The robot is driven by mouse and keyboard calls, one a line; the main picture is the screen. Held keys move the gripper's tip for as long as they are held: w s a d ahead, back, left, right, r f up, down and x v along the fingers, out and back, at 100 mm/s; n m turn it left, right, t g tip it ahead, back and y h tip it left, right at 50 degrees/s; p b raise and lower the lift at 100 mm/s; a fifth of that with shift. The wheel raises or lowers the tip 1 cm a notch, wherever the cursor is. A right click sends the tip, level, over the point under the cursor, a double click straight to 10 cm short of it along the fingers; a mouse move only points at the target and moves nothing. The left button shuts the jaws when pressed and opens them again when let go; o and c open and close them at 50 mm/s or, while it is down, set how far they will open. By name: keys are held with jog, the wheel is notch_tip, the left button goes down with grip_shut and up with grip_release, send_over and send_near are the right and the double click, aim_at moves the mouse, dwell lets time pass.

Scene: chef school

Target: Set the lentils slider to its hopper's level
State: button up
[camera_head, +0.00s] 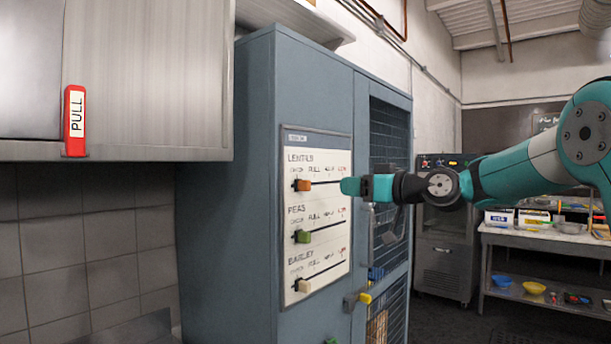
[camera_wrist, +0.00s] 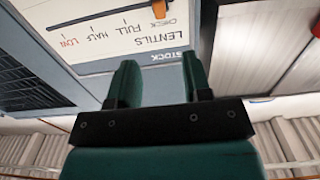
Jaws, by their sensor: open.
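The lentils slider (camera_head: 303,185) is an orange knob at the left end of the top track on the white stock panel (camera_head: 318,225). It sits by the CHECK label; FULL, HALF and a red LOW follow to the right. My gripper (camera_head: 352,187) is in front of the panel's right edge, right of the knob. In the wrist view my gripper (camera_wrist: 161,78) is open and empty, its two fingers apart. I cannot make out the lentils hopper's level.
A green knob (camera_head: 303,236) and a cream knob (camera_head: 304,286) sit on the tracks below. The blue-grey cabinet (camera_head: 255,120) has mesh doors (camera_head: 388,135) and a yellow-tipped handle (camera_head: 364,298) at right. A steel cupboard (camera_head: 160,60) juts out at upper left.

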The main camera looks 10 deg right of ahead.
aim_at(310, 182)
jog(key=p+x, duration=0.7)
jog(key=x, duration=0.6)
jog(key=shift+w+a+r, duration=0.1)
jog(key=shift+w+a, duration=0.05)
jog(key=shift+a, duration=0.05)
jog(key=shift+w+a, duration=0.2)
jog(key=shift+w, duration=0.1)
jog(key=shift+c, duration=0.3)
grip_shut()
